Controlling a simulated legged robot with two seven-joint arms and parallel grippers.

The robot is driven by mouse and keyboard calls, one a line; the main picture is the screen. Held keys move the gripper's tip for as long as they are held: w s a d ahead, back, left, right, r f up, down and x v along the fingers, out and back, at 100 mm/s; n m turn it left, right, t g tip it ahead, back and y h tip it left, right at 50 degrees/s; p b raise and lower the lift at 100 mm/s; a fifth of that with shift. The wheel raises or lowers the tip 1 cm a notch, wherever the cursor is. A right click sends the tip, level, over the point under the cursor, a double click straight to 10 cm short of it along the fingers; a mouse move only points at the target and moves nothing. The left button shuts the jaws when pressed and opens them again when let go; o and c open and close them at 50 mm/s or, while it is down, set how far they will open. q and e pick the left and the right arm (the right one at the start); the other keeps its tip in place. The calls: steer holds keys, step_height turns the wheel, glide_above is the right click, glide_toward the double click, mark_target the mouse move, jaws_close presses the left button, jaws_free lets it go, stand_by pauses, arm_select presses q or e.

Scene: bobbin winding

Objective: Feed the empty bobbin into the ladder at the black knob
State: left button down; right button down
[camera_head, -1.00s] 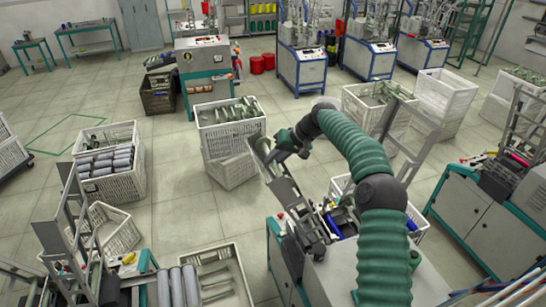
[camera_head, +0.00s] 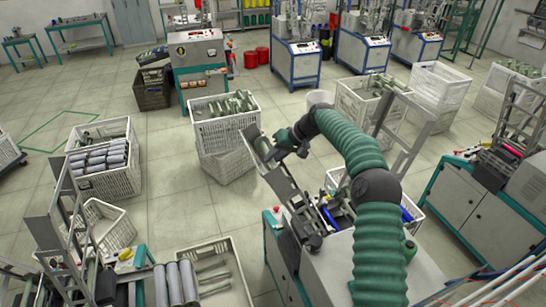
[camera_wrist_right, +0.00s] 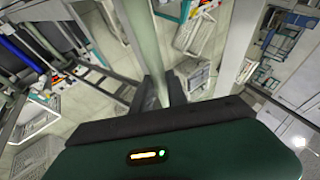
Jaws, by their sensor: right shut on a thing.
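My right gripper (camera_head: 284,146) is at the top end of a grey metal ladder (camera_head: 281,187) that slants down to the machine at the lower middle. In the right wrist view, the right gripper (camera_wrist_right: 166,92) is shut on a pale green, slim empty bobbin (camera_wrist_right: 146,45), which runs up and out of the frame. In the head view the bobbin is too small and hidden to make out well. I cannot tell whether it touches the ladder. A dark knob-like part (camera_head: 314,243) sits at the ladder's lower end. My left gripper is not in view.
A white crate (camera_head: 224,132) of green empty bobbins stands left of the gripper. Another crate (camera_head: 105,178) holds grey wound bobbins. A second ladder (camera_head: 62,212) stands at the lower left. A tall grey frame (camera_head: 400,135) stands right of my arm. Floor between is clear.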

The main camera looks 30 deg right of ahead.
steer(key=f, duration=0.1)
steer(key=d+f+b, duration=0.1)
steer(key=f, duration=0.3)
steer(key=shift+s+d+b, duration=0.3)
steer(key=shift+d+b, duration=0.05)
steer(key=shift+f, duration=0.1)
steer(key=shift+s+d+f, duration=0.1)
steer(key=shift+d+f, duration=0.2)
steer(key=shift+f, duration=0.25)
steer(key=shift+d+f, duration=0.25)
steer(key=shift+f, duration=0.3)
steer(key=c, duration=0.9)
jaws_free()
